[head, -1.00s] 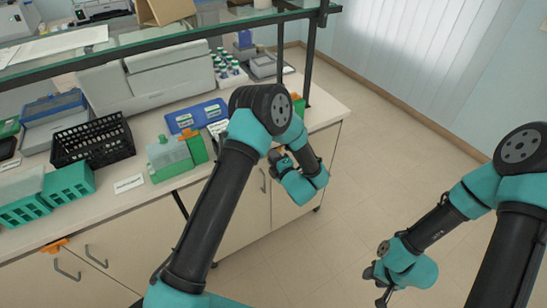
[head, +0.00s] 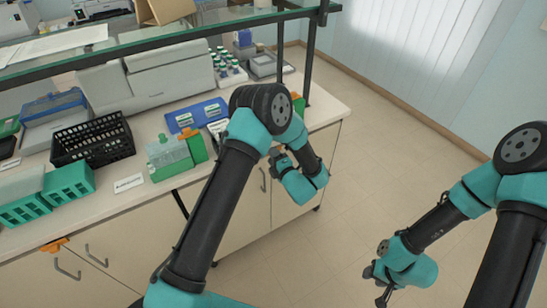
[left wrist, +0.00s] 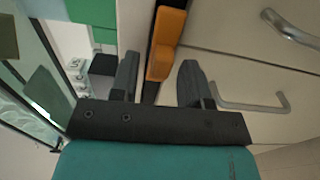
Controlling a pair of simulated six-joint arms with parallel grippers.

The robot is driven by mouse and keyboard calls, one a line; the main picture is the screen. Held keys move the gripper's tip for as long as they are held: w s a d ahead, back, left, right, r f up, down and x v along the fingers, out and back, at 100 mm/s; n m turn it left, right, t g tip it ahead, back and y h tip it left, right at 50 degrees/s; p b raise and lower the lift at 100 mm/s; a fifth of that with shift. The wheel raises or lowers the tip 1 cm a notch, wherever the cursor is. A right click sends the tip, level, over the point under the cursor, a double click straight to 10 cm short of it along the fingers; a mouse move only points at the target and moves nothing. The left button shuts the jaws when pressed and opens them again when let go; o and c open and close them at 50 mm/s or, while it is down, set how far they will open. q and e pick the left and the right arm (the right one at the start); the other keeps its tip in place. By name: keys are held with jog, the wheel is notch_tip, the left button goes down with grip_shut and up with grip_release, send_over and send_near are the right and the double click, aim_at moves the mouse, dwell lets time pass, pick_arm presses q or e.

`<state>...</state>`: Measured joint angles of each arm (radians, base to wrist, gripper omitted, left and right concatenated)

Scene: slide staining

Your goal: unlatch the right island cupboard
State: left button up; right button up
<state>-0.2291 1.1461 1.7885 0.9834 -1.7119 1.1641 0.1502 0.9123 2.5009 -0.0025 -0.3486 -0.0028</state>
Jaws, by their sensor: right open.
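The right island cupboard (head: 247,225) is the pair of pale doors under the bench; my left arm covers part of its front in the head view. My right gripper (head: 381,288) is open and empty over the floor at lower right.
Metal handles (left wrist: 255,103) stick out from the doors near the left gripper. A left cupboard with its own orange latch (head: 54,245) is at lower left. A black basket (head: 92,142), green racks and a glass shelf (head: 130,50) crowd the bench. The floor on the right is clear.

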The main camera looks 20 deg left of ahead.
pick_arm(q)
jog(key=v, duration=1.7)
jog(key=shift+s+d, duration=0.15)
jog(key=shift+s, duration=0.05)
